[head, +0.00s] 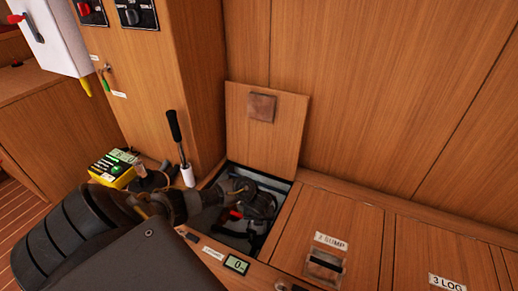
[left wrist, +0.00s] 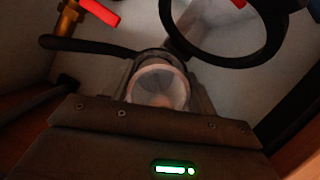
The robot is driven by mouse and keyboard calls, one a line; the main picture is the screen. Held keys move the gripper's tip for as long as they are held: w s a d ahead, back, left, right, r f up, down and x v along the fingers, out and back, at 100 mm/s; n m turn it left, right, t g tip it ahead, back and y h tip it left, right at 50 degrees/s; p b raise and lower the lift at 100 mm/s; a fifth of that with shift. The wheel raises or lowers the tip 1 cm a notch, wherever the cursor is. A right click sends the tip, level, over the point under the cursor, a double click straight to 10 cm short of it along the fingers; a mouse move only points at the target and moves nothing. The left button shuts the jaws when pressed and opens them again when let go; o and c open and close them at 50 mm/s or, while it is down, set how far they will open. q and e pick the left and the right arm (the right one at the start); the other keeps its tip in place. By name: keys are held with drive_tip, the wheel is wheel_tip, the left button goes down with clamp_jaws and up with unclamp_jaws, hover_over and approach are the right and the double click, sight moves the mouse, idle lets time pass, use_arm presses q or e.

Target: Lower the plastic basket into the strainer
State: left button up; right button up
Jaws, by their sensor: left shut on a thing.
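My left gripper (head: 238,188) reaches into the open floor hatch from the left in the head view. In the left wrist view, the pale translucent plastic basket (left wrist: 158,86) sits between the fingers, its round rim facing the camera, and the gripper is shut on it. A large black ring (left wrist: 166,22) shows just beyond it, up and to the right. I cannot tell whether it belongs to the strainer. Dark round parts (head: 262,203) lie in the hatch, and the strainer is not clearly made out among them. My right gripper is not in view.
The hatch lid (head: 262,138) stands open against the wall. A red handle (head: 236,214) is in the hatch; a brass valve with a red lever (left wrist: 100,12) and a black hose (left wrist: 85,45) show by wrist. A black-handled lever (head: 175,128) and yellow box (head: 112,170) stand left.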

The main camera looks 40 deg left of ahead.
use_arm(q)
drive_tip(key=shift+f+b, duration=0.35)
drive_tip(key=shift+f, duration=0.05)
drive_tip(key=shift+r+p, duration=0.3)
idle(0.4)
drive_tip(key=shift+r, duration=0.15)
drive_tip(key=shift+p, duration=0.4)
idle(0.6)
drive_tip(key=shift+f+b, duration=0.35)
drive_tip(key=shift+f, duration=0.1)
idle(0.4)
drive_tip(key=shift+r, duration=0.2)
drive_tip(key=shift+r+p, duration=0.25)
drive_tip(key=shift+p, duration=0.25)
